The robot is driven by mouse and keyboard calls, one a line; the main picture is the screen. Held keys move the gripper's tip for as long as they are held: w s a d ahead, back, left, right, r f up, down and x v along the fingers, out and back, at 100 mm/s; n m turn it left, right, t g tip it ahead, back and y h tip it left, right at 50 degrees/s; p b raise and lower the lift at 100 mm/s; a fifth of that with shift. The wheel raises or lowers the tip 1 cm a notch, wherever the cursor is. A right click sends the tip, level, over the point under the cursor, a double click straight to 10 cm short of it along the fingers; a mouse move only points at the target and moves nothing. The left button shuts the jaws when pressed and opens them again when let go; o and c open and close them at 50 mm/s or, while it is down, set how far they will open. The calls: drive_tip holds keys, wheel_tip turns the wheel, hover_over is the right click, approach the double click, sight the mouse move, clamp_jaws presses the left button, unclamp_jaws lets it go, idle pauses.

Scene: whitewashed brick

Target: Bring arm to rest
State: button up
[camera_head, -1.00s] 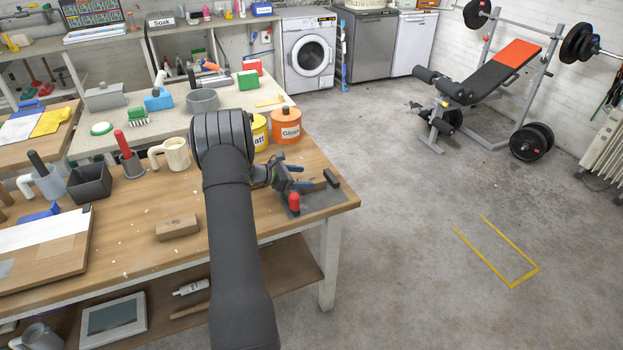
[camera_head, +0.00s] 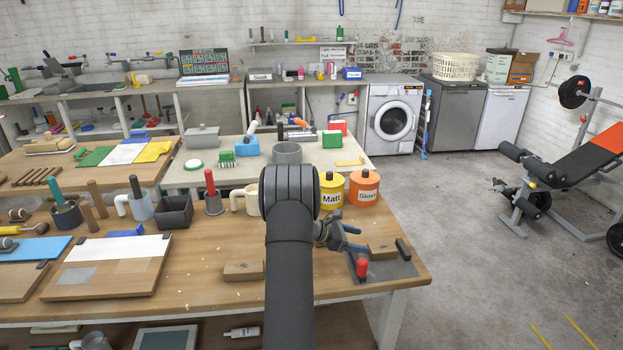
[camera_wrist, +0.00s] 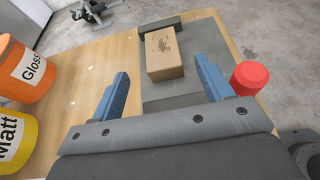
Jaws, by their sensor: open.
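My gripper (camera_head: 357,239) is over the right end of the wooden workbench (camera_head: 212,300), with my dark arm reaching up from the bottom of the head view. In the wrist view its two blue fingers (camera_wrist: 160,85) are spread wide with nothing between them. A wooden block (camera_wrist: 163,54) lies on a grey mat (camera_wrist: 185,92) beyond the fingertips; the block also shows in the head view (camera_head: 382,250). A red-topped object (camera_wrist: 249,78) stands just right of the right finger.
An orange "Gloss" tin (camera_head: 364,190) and a yellow "Matt" tin (camera_head: 332,190) stand close behind my gripper. Another wooden block (camera_head: 243,271) lies left of my arm. A dark bar (camera_head: 403,249) lies at the mat's right edge. Open floor (camera_head: 470,230) is to the right.

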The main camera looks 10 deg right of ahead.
sight(384, 247)
drive_tip(key=x, duration=1.1)
drive_tip(key=shift+d+f, duration=0.1)
drive_tip(key=shift+f, duration=0.15)
wheel_tip(384, 247, up, 3)
drive_tip(key=shift+f, duration=0.1)
drive_tip(key=shift+r, duration=0.6)
